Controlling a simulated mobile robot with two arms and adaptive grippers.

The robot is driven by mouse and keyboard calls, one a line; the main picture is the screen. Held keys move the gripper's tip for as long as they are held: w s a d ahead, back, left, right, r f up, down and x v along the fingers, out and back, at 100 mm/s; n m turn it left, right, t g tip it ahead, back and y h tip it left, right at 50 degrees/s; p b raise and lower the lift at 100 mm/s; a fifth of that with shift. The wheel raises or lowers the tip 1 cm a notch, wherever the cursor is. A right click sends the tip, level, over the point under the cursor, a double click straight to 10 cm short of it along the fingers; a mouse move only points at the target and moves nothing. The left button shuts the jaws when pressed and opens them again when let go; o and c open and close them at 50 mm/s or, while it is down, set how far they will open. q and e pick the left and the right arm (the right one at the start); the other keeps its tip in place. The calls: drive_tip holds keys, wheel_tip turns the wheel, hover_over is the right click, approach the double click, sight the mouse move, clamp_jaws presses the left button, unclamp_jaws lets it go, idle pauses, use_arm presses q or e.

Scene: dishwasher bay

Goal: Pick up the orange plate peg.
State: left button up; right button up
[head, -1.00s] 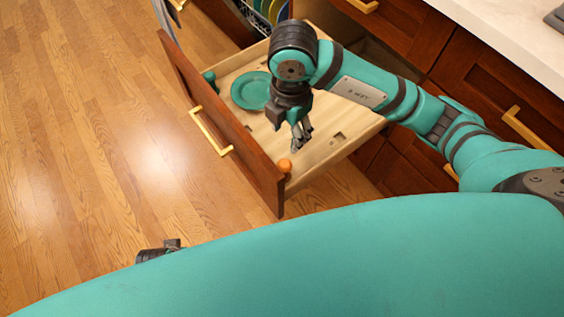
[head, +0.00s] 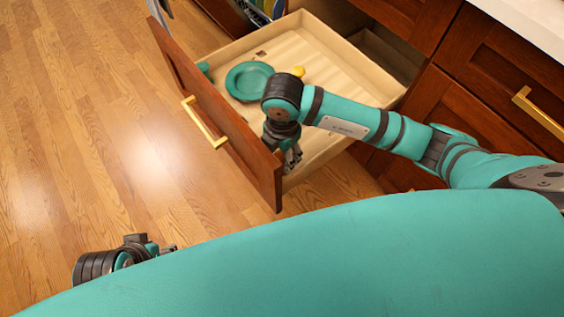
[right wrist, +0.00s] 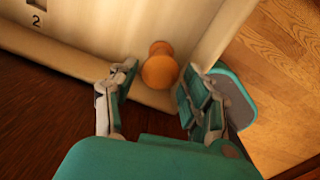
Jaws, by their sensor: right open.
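The orange plate peg (right wrist: 160,66) stands in a corner of the open drawer (head: 345,72) in the right wrist view. It has a round knob top and lies between and just beyond my right gripper's spread fingertips (right wrist: 160,80). The fingers are open and empty. In the head view my right gripper (head: 290,158) reaches down into the drawer's near corner and hides the peg. My left gripper (head: 168,248) is low at the left, mostly behind my body; its jaw state is unclear.
A teal plate (head: 248,82) and a yellow peg (head: 298,71) are in the drawer's far part. The drawer front (head: 215,110) and side wall stand close around the corner. An open dishwasher rack (head: 262,10) is behind. The floor (head: 90,130) at left is clear.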

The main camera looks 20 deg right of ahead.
drive_tip(key=shift+f, duration=0.85)
drive_tip(key=shift+c, duration=0.4)
drive_tip(key=c, duration=0.8)
drive_tip(key=shift+r, duration=0.1)
